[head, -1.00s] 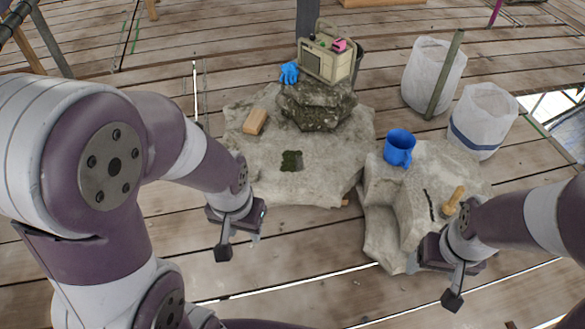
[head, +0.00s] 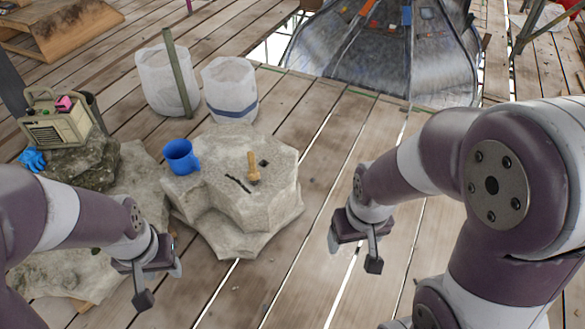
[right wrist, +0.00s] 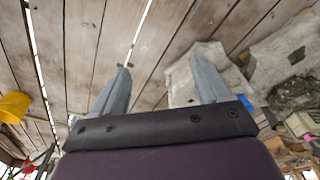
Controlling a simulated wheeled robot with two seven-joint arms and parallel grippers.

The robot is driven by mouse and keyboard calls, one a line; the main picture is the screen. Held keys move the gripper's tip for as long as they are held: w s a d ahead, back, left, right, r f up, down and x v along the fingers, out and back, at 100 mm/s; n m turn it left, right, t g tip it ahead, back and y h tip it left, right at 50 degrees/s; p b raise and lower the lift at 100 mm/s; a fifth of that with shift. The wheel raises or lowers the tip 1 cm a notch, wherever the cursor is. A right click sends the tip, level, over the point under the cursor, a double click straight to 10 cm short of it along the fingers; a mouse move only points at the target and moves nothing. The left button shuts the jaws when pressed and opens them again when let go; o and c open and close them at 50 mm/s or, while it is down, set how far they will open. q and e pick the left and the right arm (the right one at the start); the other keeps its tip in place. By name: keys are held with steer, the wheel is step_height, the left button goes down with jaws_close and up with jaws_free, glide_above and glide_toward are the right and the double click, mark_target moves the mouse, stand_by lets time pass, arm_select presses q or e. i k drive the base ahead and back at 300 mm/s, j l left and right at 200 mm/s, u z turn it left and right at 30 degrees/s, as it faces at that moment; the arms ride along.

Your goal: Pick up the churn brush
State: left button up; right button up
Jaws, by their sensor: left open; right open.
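What I take to be the churn brush is a small tan wooden-handled piece (head: 254,168). It rests on top of the pale stone block (head: 228,222) in the head view, beside a thin dark tool (head: 238,184) and a small dark piece (head: 263,162). My right gripper (head: 354,252) is open and empty, to the right of the block and apart from it. Its spread fingers (right wrist: 163,85) show planks between them in the right wrist view. My left gripper (head: 160,284) is open and empty, in front and to the left of the block.
A blue mug (head: 181,157) stands on the block's left part. Two white bins (head: 230,92) stand behind, with a post (head: 180,75) at the left one. Plank floor right of the block is clear.

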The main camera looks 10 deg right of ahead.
mark_target(254, 174)
steer(key=i+j+u, duration=0.15)
steer(key=i+j, duration=0.2)
steer(key=i+j+u, duration=0.2)
steer(key=i, duration=0.25)
steer(key=i+j+u, duration=0.15)
steer(key=i+j, duration=0.2)
steer(key=i, duration=0.1)
